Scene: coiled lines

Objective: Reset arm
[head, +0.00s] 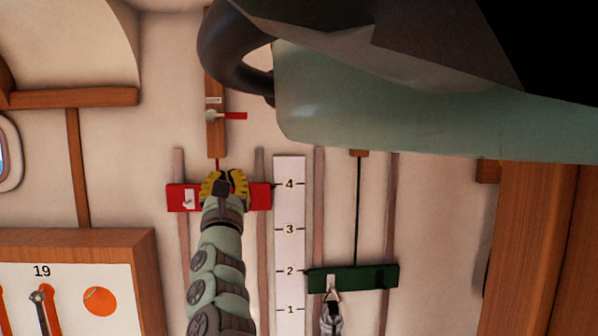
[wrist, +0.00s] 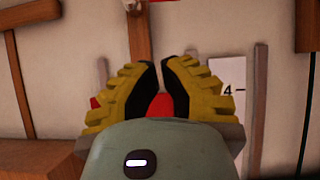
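My gripper (head: 226,174) has yellow ribbed fingers with dark inner pads. In the head view it is in front of the red bar (head: 260,196) on the wall, covering its middle. In the wrist view my gripper (wrist: 162,64) points at the wall. A narrow gap shows between its fingertips, and nothing is seen held there. Part of the red bar (wrist: 160,106) shows between the fingers. Whether the fingers touch the bar cannot be told. A red line runs up from the bar to a wooden post (head: 216,135).
A green bar (head: 375,278) hangs on a dark line to the right, with a clip below it. A numbered white scale (head: 290,245) stands between the bars. A wooden box marked 19 (head: 140,260) is at lower left. A large pale green body covers the upper right.

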